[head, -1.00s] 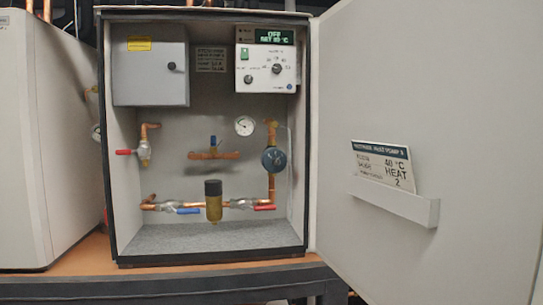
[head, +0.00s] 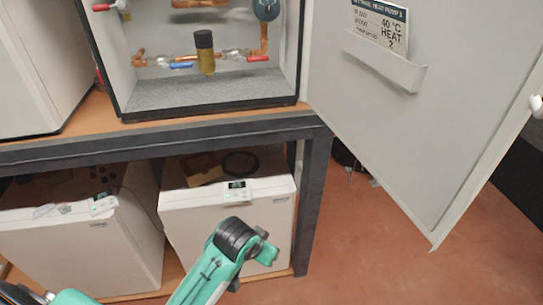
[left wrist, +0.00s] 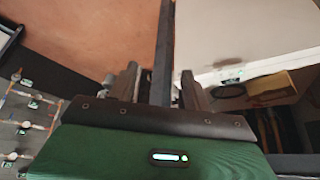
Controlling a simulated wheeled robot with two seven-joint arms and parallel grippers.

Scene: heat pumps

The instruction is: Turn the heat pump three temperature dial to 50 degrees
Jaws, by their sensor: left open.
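The open cabinet (head: 125,104) shows only its lower part in the head view. The control panel with its temperature dial is out of the picture there. The card on the door (head: 380,24) names heat pump 3 and reads 40 °C and HEAT 2. My left arm reaches up from the lower left in front of the lower white unit (head: 270,212); its fingers cannot be made out there. In the left wrist view my left gripper (left wrist: 158,80) is open, its two fingers apart with a dark post showing between them. My right gripper is not in view.
The cabinet door (head: 400,140) stands wide open at the right, its lower corner hanging over the reddish floor (head: 360,255). A dark-framed table (head: 314,170) carries the cabinet. Another white unit (head: 85,245) stands below at left. Copper pipes with a brown filter (head: 205,52) are inside the cabinet.

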